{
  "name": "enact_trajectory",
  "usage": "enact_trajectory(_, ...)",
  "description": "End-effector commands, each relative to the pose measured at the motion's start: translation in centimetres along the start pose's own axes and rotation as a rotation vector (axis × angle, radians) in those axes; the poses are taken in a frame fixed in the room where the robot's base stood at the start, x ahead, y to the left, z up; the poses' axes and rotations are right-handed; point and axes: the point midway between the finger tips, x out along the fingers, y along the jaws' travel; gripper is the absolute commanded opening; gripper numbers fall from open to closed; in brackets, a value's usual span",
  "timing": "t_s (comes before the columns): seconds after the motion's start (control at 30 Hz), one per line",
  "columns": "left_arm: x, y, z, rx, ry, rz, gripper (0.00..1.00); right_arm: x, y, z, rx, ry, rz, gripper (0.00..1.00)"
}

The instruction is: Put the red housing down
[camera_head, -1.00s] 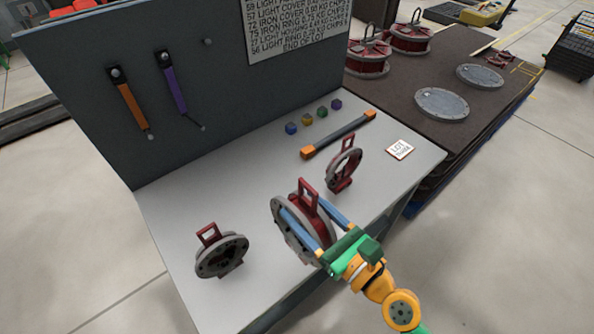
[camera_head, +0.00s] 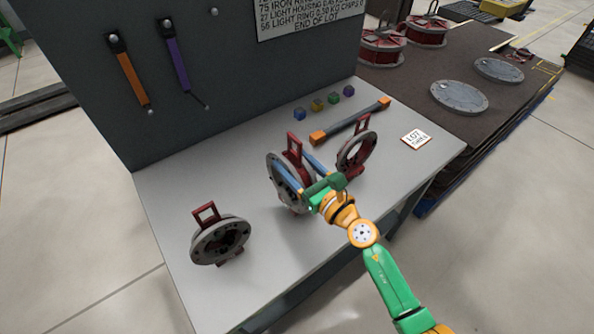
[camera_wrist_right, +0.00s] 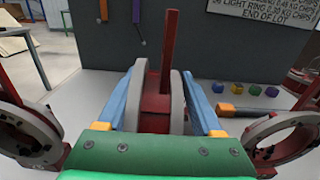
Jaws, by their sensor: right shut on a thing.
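The red housing (camera_head: 297,160) is a grey flanged disc with a red body and a red handle on top. It stands upright at the middle of the light grey table, in the head view. My right gripper (camera_head: 296,172) is shut on it, with one blue finger on each side. In the right wrist view the housing (camera_wrist_right: 155,103) sits between the blue fingers, its red handle pointing up. Whether its bottom touches the table is hard to tell, as my gripper hides part of it. My left gripper is not in view.
A ring with a red handle (camera_head: 220,240) stands to the left, and another (camera_head: 355,152) close to the right. Behind are an orange-ended bar (camera_head: 350,121), several small coloured cubes (camera_head: 317,104) and a lot card (camera_head: 416,138). A dark panel (camera_head: 215,70) rises at the back.

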Motion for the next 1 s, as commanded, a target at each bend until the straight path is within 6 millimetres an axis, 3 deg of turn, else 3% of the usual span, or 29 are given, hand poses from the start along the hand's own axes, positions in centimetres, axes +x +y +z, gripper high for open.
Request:
enact_trajectory(0.2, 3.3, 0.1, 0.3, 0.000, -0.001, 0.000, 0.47, 0.3, -0.1, -3.5, -0.001, -0.005, -0.001, 0.00)
enact_trajectory(0.4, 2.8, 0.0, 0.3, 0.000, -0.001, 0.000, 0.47, 0.3, -0.1, -3.1, 0.000, -0.005, -0.001, 0.00)
enact_trajectory(0.43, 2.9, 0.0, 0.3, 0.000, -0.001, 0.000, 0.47, 0.3, -0.1, -3.4, 0.000, 0.002, 0.001, 0.76)
enact_trajectory(0.5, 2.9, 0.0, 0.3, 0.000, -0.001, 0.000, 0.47, 0.3, -0.1, -3.4, 0.000, 0.002, 0.001, 0.94)
enact_trajectory(0.83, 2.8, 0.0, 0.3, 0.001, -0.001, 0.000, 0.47, 0.1, -0.1, -3.4, 0.000, 0.002, 0.000, 0.97)
enact_trajectory(1.0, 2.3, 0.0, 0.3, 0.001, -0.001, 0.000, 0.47, -2.7, -0.1, -3.3, -0.003, 0.004, 0.000, 0.97)
